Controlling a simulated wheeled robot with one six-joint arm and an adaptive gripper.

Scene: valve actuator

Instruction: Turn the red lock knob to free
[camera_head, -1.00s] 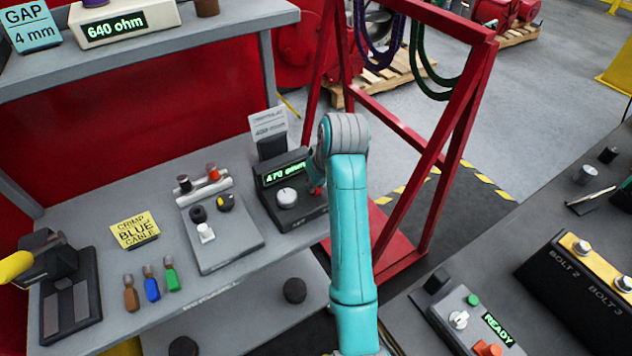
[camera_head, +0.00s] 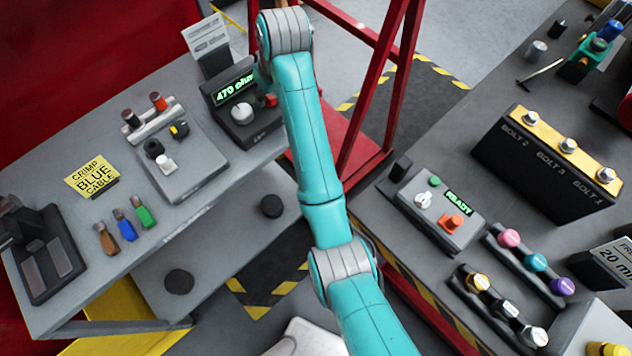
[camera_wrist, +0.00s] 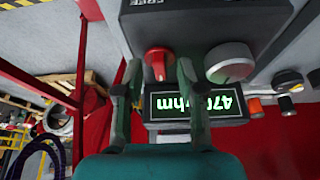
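The red lock knob (camera_wrist: 158,60) is on the front of a dark box with a green 470 ohm display (camera_wrist: 196,104). In the wrist view the picture is upside down and the knob shows between the two fingertips of my gripper (camera_wrist: 158,72). The fingers stand apart, one on each side of the knob, with narrow gaps visible; contact cannot be told. A white round dial (camera_wrist: 229,62) is beside the right finger. In the head view the red knob (camera_head: 270,100) shows at the box's right side, and my arm hides most of my gripper.
The box stands at the right end of a grey bench (camera_head: 75,140). Left of it is a panel with small knobs (camera_head: 190,160). A card stand (camera_head: 207,42) is behind it. A red frame (camera_head: 385,90) rises close to the right of my arm.

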